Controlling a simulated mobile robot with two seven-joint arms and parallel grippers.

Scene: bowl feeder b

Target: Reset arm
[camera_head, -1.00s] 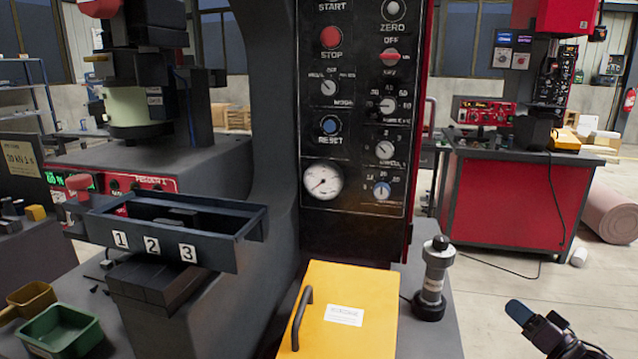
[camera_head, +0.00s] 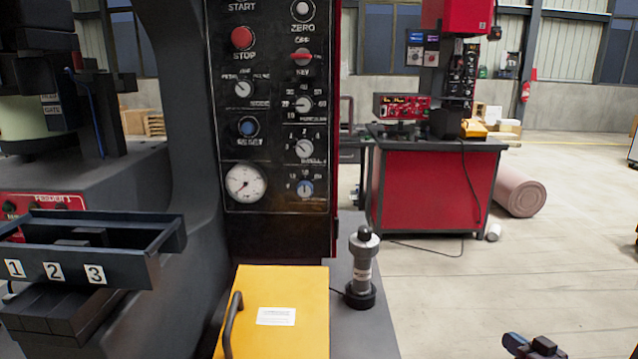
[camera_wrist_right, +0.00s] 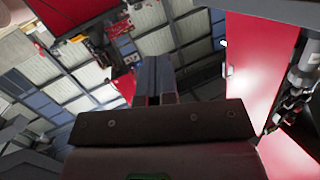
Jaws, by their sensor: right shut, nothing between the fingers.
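My right gripper (camera_head: 516,343) shows at the bottom right edge of the head view, with most of its arm cut off below. It is over the floor area to the right of the machine, apart from everything around it. In the right wrist view its fingers (camera_wrist_right: 154,80) point up the picture and are closed together with nothing between them. My left gripper is in neither view.
A control panel (camera_head: 272,130) stands left of centre above a yellow box (camera_head: 285,305). A grey cylindrical post (camera_head: 361,270) stands beside the box. A numbered tray (camera_head: 120,255) is at left.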

